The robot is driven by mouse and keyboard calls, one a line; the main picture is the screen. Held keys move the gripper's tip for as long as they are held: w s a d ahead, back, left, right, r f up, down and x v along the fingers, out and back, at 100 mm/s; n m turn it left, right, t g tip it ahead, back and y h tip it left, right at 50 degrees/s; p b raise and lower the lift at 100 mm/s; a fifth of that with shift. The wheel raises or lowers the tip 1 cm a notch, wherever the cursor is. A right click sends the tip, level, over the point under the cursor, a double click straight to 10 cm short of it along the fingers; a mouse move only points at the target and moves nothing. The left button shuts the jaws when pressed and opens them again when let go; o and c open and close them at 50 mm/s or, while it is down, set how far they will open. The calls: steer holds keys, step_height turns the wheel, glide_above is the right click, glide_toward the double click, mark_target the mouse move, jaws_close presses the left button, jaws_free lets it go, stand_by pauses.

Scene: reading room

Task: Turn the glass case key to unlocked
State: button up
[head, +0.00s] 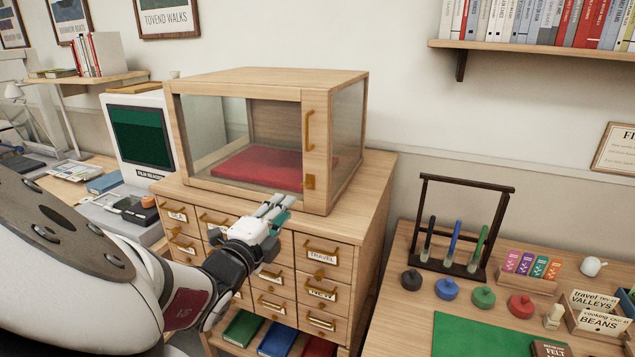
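The glass case (266,139) stands on top of a wooden drawer cabinet. It has a light wood frame, glass panes and a red cushion (262,167) inside. Its front door is shut, with a long brass handle (309,130) on the right stile. A small brass lock plate (309,182) sits low on that stile; the key and its turn are too small to tell. My gripper (277,202) is in front of the cabinet top, left of and lower than the lock plate, apart from it. Its fingers point up and right; whether they are parted is unclear.
The drawer cabinet (340,284) has several brass-handled drawers, with books on its bottom shelf. A film reader (140,136) stands at left. At right, a table (399,320) holds a dark pen rack (451,266), coloured pots and cards. A bookshelf (540,48) hangs above.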

mark_target(308, 184)
steer(key=b+x, duration=0.5)
steer(key=x, duration=0.4)
steer(key=shift+w+f, duration=0.2)
steer(key=shift+b+x, duration=0.6)
steer(key=shift+x, duration=0.2)
steer(key=shift+d+r, duration=0.1)
steer(key=shift+r, duration=0.05)
steer(key=shift+c, duration=0.5)
jaws_close()
